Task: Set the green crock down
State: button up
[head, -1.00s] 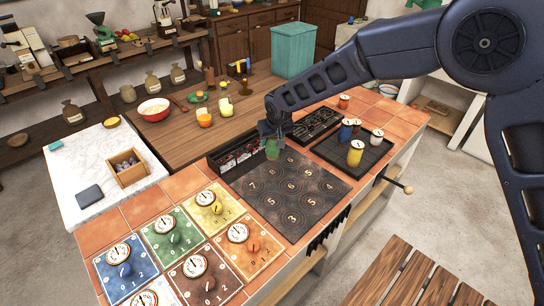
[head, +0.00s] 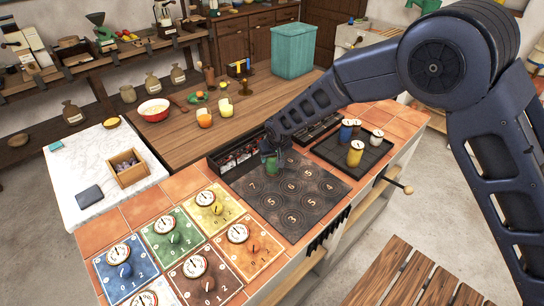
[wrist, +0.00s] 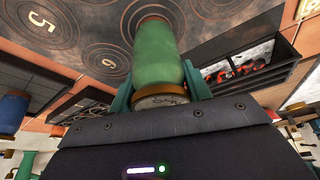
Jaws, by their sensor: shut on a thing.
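My gripper (head: 270,153) is shut on the green crock (head: 272,164) over the back part of the dark hob plate (head: 322,197), near the numbered rings. In the wrist view the green crock (wrist: 157,60) stands out between the green fingers, its round pale end toward the camera and its far end against the dark plate with rings. I cannot tell whether the crock touches the plate.
A dark tray (head: 325,154) with several crocks, including a yellow one (head: 355,153), stands to the right. A black rack (head: 236,157) borders the plate at the left back. Dial tiles (head: 208,210) lie at the front left.

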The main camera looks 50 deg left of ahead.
jog(key=o, duration=1.2)
jog(key=shift+f, duration=0.15)
jog(key=shift+o, duration=0.2)
jog(key=shift+d+r, duration=0.1)
jog(key=shift+r, duration=0.35)
jog(key=v, duration=1.1)
jog(key=shift+r, duration=0.25)
jog(key=shift+d, duration=0.1)
